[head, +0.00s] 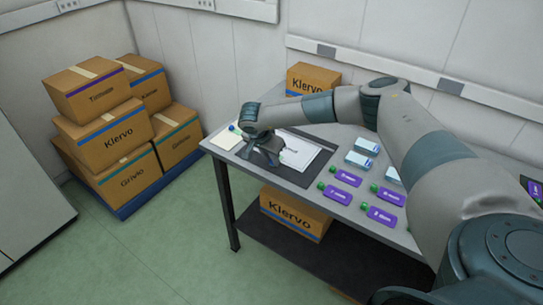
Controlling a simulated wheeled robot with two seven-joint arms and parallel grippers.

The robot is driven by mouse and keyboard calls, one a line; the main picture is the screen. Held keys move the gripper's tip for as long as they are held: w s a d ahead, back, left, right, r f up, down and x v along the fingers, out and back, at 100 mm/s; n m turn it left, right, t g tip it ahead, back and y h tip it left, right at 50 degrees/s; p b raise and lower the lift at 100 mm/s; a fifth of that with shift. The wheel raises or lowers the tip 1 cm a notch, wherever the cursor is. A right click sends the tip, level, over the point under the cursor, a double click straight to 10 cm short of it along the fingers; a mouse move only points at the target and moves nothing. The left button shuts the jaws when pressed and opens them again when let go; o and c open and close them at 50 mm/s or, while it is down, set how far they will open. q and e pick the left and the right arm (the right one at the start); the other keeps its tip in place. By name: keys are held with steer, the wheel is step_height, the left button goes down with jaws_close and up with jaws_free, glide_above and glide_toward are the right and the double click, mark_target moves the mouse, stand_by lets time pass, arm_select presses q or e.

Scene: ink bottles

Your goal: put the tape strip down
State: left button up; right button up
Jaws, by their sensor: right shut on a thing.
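My right gripper (262,156) is low over the left part of the table, above the dark mat (318,164) and just left of a white sheet (301,152). Its arm reaches in from the right across the table. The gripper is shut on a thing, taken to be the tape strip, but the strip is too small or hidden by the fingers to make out. I cannot tell whether the gripper or the strip touches the mat. My left gripper is not in view.
Several purple labels (336,194) with green-topped items, and white-and-blue boxes (359,160), lie right of the mat. A pale pad (225,139) lies at the table's left end.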

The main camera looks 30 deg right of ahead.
steer(key=shift+f, duration=0.1)
steer(key=shift+f, duration=0.1)
steer(key=o, duration=0.7)
steer(key=shift+r, duration=0.2)
steer(key=shift+r, duration=0.1)
